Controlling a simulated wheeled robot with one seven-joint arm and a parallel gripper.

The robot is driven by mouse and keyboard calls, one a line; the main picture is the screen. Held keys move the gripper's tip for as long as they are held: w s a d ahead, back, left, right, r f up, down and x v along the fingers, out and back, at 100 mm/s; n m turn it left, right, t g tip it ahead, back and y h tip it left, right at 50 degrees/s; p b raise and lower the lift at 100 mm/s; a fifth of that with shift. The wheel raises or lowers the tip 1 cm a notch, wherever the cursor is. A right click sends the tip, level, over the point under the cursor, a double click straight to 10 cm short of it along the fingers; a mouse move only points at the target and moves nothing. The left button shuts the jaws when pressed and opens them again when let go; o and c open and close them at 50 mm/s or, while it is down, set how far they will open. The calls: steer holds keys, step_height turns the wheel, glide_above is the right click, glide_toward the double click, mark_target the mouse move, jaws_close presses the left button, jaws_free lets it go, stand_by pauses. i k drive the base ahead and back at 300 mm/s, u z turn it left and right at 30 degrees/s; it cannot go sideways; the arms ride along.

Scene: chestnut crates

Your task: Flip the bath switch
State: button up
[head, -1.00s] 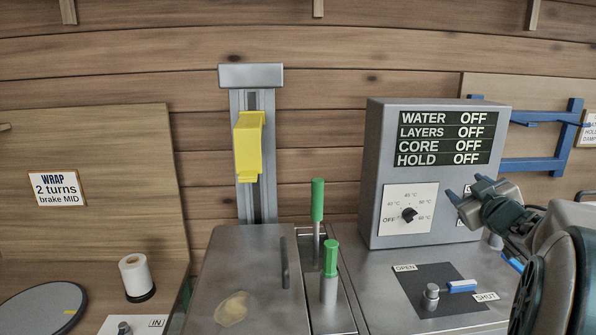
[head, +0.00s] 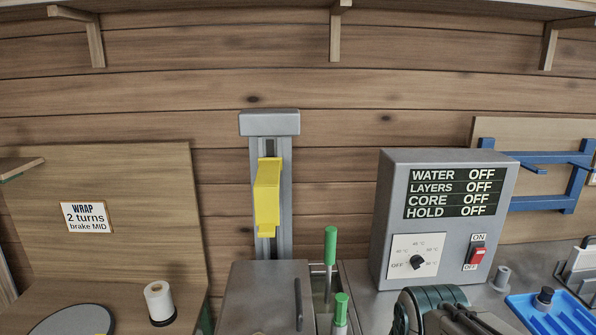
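The bath switch, a small red rocker (head: 477,254), sits on the lower right of the grey control box's front in the head view. An ON label is above it and an OFF label below it. The box (head: 392,192) has a display reading WATER, LAYERS, CORE and HOLD, all OFF. A dial (head: 417,262) left of the switch has its scale marked from OFF upward in degrees. Part of my arm shows at the bottom edge, below and in front of the box. My gripper's fingertips cannot be seen.
A yellow bracket (head: 268,195) hangs on a metal column. Two green-handled tools (head: 330,246) stand left of the box. A grey knob (head: 502,277) and a blue tray (head: 562,313) are to its right. A blue rack (head: 545,203) is on the wall behind.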

mark_target(478, 256)
steer(key=k, duration=1.35)
steer(key=z, duration=0.4)
steer(key=i, duration=0.45)
steer(key=z, duration=0.75)
steer(key=i, duration=0.65)
steer(key=u, duration=0.5)
steer(key=i, duration=0.7)
steer(key=u, duration=0.65)
